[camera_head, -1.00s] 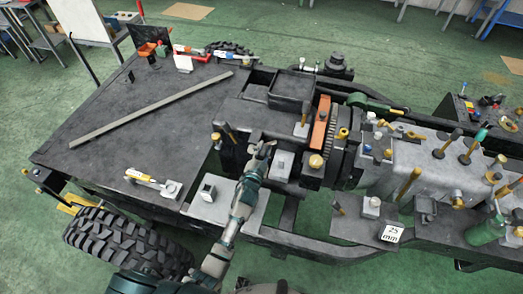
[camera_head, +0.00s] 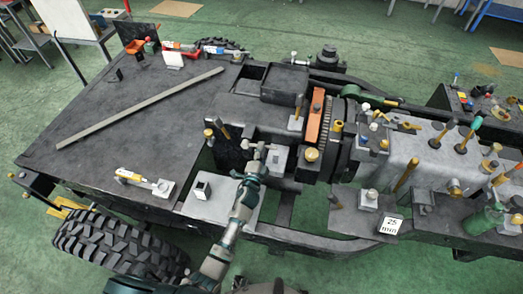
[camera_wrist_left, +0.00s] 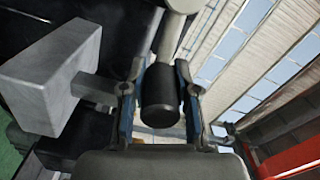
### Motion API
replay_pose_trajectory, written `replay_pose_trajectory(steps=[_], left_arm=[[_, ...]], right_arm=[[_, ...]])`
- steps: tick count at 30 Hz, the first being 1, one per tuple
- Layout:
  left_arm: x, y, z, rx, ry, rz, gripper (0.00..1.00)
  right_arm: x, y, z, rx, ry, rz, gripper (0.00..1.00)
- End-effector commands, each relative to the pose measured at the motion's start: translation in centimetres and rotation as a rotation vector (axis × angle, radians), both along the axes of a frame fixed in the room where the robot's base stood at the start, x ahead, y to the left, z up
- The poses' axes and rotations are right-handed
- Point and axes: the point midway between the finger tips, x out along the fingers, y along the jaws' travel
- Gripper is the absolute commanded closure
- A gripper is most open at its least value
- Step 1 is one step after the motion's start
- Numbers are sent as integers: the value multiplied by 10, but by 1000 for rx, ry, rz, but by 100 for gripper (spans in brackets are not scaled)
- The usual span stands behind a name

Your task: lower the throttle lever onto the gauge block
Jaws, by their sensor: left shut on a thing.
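My left gripper (camera_head: 255,163) is beside a pale grey block (camera_head: 278,154) on the middle of the chassis, just left of it in the head view. In the left wrist view, the gripper (camera_wrist_left: 160,82) is shut on the black knob (camera_wrist_left: 160,100) of a lever, whose pale rod (camera_wrist_left: 170,40) runs up between the fingers. I take this as the throttle lever. A grey block on a stem (camera_wrist_left: 55,70) shows left of the fingers there. A white "25 mm" label (camera_head: 390,226) lies on the right plate; I cannot tell which block is the gauge block.
A long grey bar (camera_head: 140,107) lies on the flat dark deck (camera_head: 95,150). An orange bar (camera_head: 315,114) and a ribbed dark ring stand right of the gripper. Several yellow-handled levers rise from the grey housing (camera_head: 405,150). A large tyre (camera_head: 115,242) is at front left.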

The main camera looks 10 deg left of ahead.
Motion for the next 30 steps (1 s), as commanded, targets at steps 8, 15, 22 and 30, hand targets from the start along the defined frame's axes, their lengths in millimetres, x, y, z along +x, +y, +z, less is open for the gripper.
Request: replay_pose_trajectory(steps=[8,15,22,30], left_arm=[[0,-2,0,5,-2,-5,100],[0,-2,0,4,-1,-4,48],[0,-1,0,4,-1,-2,44],[-21,0,-2,5,2,-1,44]], right_arm=[[6,-1,1,-2,-6,-1,51],[4,-1,1,-2,-3,-2,51],[0,-2,0,-2,3,-2,51],[1,0,1,1,-2,-1,51]])
